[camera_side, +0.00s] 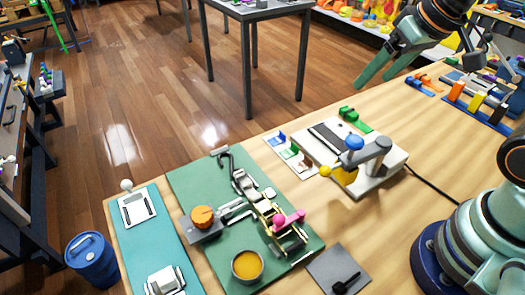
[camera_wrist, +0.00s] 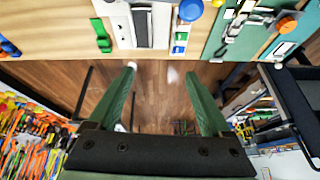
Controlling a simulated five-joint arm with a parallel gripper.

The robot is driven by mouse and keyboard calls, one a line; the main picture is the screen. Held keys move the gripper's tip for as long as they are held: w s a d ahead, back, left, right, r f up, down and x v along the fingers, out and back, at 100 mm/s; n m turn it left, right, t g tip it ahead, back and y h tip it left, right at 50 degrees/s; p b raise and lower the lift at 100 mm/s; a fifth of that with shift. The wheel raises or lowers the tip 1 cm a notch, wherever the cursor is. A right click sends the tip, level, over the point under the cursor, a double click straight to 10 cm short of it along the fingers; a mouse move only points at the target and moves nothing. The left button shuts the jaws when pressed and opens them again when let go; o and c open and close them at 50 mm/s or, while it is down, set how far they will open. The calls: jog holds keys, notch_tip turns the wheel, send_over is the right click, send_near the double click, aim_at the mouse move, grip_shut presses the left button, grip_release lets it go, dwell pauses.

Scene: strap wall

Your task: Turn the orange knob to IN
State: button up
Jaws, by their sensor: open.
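The orange knob (camera_side: 202,217) sits on a grey block on the green board (camera_side: 190,180), at the left part of the table in the side view. It also shows small at the upper right of the wrist view (camera_wrist: 287,24). Any IN mark by it is too small to read, so I cannot tell which way it is set. My gripper (camera_side: 372,82) is raised at the upper right of the side view, far from the knob. Its two green fingers are spread apart with nothing between them, as the wrist view also shows (camera_wrist: 160,74).
A white device with a blue ball knob (camera_side: 353,142) stands between my gripper and the green board. Beside the orange knob are metal linkage parts with pink knobs (camera_side: 288,217) and a cup of yellow stuff (camera_side: 247,265). A teal mat (camera_side: 155,235) lies at left.

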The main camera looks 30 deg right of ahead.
jog(key=w+a+r+m+g, duration=0.1)
jog(key=w+a+m+g, duration=0.1)
jog(key=w+a+m, duration=0.6)
jog(key=m+g, duration=0.3)
jog(key=m, duration=0.6)
send_near(201, 215)
jog(key=f, duration=0.9)
jog(key=shift+w, duration=0.2)
jog(key=shift+r, duration=0.1)
grip_shut()
jog(key=shift+n, duration=0.3)
